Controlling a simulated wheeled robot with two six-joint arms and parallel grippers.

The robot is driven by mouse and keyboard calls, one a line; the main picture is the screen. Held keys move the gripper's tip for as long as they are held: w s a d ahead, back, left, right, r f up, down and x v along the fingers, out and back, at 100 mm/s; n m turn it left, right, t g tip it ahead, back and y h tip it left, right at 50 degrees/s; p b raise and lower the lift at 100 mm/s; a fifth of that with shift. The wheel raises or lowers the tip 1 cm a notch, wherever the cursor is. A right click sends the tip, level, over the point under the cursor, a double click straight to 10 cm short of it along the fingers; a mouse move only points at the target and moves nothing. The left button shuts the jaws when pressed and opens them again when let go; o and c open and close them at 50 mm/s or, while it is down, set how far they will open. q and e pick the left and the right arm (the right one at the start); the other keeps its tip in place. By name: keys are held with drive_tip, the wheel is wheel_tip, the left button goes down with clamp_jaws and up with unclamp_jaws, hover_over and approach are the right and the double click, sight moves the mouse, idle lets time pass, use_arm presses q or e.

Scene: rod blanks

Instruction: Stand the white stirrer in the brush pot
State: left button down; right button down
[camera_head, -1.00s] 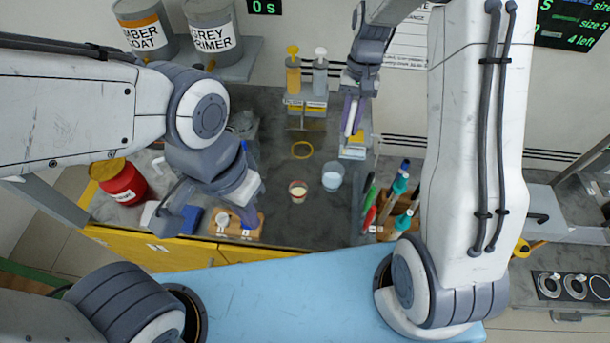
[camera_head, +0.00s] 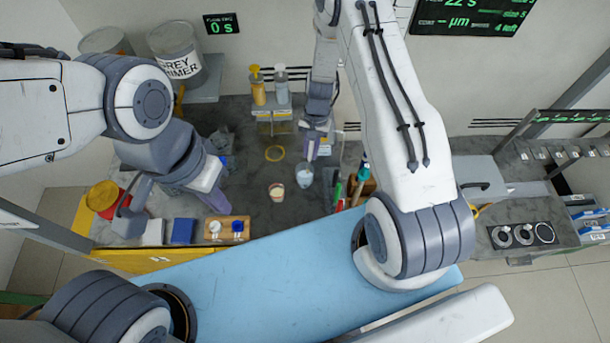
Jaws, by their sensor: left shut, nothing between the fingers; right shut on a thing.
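My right gripper (camera_head: 312,152) is shut on a slim, pale thing, seemingly the white stirrer, mostly hidden now by the purple fingers. It is over the back middle of the bench, behind a clear cup of pale liquid (camera_head: 304,176). The brush pot, seemingly the brown holder (camera_head: 369,187) with coloured handles, stands to the right of that cup. My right arm hides much of it.
A small cream-filled cup (camera_head: 277,191) and a yellow ring (camera_head: 275,153) are in mid-bench. Two pump bottles (camera_head: 258,90) stand behind. A grey tin (camera_head: 180,55) is on a shelf.

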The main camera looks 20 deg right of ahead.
sight(310, 159)
drive_tip(key=shift+f+b, duration=1.4)
drive_tip(key=shift+f, duration=1)
drive_tip(key=c, duration=0.7)
unclamp_jaws()
drive_tip(key=shift+c, duration=0.2)
